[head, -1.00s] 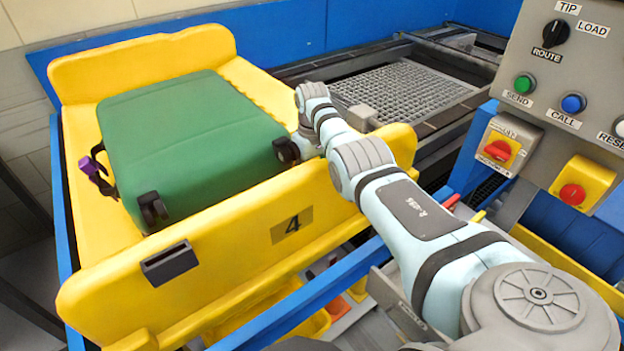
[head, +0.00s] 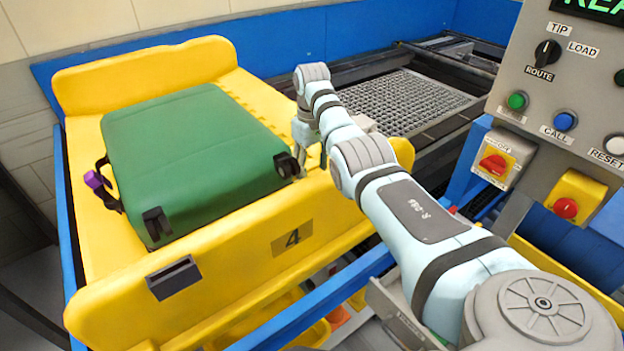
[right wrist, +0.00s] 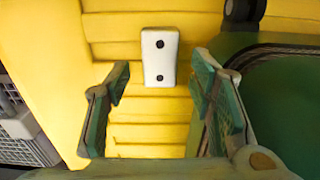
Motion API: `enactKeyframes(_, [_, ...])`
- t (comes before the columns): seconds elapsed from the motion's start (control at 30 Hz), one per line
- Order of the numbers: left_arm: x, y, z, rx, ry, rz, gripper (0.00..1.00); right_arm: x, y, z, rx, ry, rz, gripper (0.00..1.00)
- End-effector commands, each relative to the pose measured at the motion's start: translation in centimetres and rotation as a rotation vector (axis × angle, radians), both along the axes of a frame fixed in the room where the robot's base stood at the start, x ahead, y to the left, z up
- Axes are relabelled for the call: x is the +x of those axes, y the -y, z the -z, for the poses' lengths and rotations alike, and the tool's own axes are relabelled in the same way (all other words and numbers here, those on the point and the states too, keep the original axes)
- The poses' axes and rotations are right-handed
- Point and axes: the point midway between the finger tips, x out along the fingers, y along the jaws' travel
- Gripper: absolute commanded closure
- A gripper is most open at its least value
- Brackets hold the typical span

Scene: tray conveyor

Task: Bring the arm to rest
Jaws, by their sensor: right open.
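My right arm reaches from the lower right of the head view to the yellow tray (head: 230,235) marked 4. My right gripper (head: 308,158) points down over the tray's right side, beside the green suitcase (head: 190,150), and partly hidden there. In the right wrist view, the right gripper (right wrist: 162,80) is open, its two fingers apart with nothing held. A white block with two black dots (right wrist: 160,62) lies ahead between the fingers, on the ribbed yellow surface. The suitcase (right wrist: 285,105) fills the right of that view, close to one finger. My left gripper is not in view.
A control panel (head: 575,110) with buttons and a route knob stands at the right. A grey grating (head: 400,100) lies behind the arm. Blue rails (head: 335,300) edge the tray, and a blue wall (head: 290,45) closes the back.

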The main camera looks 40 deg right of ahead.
Motion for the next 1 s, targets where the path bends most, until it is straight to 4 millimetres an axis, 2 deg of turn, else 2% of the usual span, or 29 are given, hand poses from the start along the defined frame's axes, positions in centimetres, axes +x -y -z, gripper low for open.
enactKeyframes(0.03, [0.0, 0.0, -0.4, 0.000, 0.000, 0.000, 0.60, 0.1, 0.0, -1.5, 0.000, 0.002, 0.000, 0.51])
enactKeyframes(0.1, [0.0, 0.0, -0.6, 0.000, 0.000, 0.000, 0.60, 0.0, 0.0, -3.0, 0.001, 0.002, 0.000, 0.51])
enactKeyframes(0.2, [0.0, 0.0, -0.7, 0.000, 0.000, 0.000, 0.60, 0.0, 0.0, -4.2, 0.000, 0.001, 0.000, 0.51])
enactKeyframes(0.77, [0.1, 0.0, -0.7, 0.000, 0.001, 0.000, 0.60, 0.0, 0.0, -4.5, 0.000, -0.001, 0.000, 0.51])
enactKeyframes(0.87, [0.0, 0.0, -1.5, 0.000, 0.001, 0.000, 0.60, 0.0, 0.0, -5.3, 0.000, -0.001, 0.000, 0.51])
enactKeyframes(1.0, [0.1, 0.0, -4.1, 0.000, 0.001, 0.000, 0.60, 0.0, 0.0, -7.9, 0.000, -0.001, 0.000, 0.51])
